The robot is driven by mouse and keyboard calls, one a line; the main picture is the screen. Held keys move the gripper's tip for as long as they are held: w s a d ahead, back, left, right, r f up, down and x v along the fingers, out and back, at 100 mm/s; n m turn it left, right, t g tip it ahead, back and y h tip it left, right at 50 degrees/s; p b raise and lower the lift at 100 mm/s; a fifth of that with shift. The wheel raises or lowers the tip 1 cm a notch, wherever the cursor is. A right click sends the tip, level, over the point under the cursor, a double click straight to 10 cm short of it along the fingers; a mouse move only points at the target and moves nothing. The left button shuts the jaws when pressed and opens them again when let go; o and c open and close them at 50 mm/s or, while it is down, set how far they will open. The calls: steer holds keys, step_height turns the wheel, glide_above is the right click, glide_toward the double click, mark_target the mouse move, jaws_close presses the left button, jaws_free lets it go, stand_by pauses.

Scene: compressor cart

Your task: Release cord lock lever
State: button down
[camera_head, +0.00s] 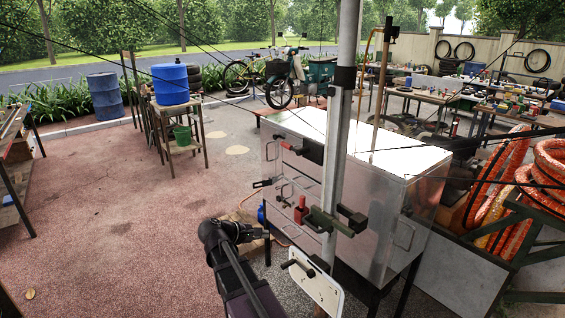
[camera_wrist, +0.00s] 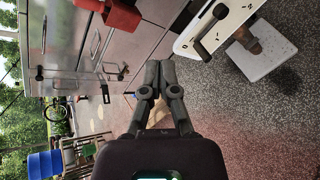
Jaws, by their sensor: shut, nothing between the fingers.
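My gripper (camera_head: 262,233) is in front of the metal cabinet (camera_head: 400,165), low and left of its post. Its fingers are together and empty, as the wrist view (camera_wrist: 160,64) also shows. Several levers and handles show; I cannot tell which is the cord lock lever. A red handle (camera_head: 300,210) and a green lever (camera_head: 325,219) are up and right of my gripper. A black-tipped handle (camera_head: 262,183) is at the cabinet's left. A white plate (camera_head: 326,293) carries a black lever (camera_head: 300,268), seen also in the wrist view (camera_wrist: 208,42). My gripper appears apart from all of these.
A grey upright post (camera_head: 340,130) stands before the cabinet. Thick orange hoses (camera_head: 555,165) hang at the right. A blue drum (camera_head: 170,85) stands on a wooden stand at the left. Paved ground left of my arm is clear.

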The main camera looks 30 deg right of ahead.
steer(key=w+d+r+n+t+h+b, duration=0.1)
steer(key=w+d+r+n+h+b, duration=0.4)
steer(key=w+r+n+h+b, duration=0.3)
steer(key=shift+w+d+r+n+h, duration=0.2)
steer(key=shift+w+r+n+h, duration=1)
steer(key=shift+h, duration=1)
steer(key=shift+s+d+r, duration=0.1)
steer(key=shift+r, duration=0.05)
steer(key=a+r+p+x, duration=0.1)
steer(key=r+p+x, duration=0.1)
steer(key=p+x, duration=0.7)
steer(key=shift+x, duration=1.65)
steer(key=shift+s+a+r, duration=0.1)
steer(key=shift+a+r, duration=0.05)
steer(key=shift+r, duration=0.05)
steer(key=shift+d+p, duration=0.25)
steer(key=shift+p, duration=0.1)
steer(key=shift+r+m+g, duration=0.15)
steer(key=shift+m+g, duration=0.15)
steer(key=shift+g, duration=0.1)
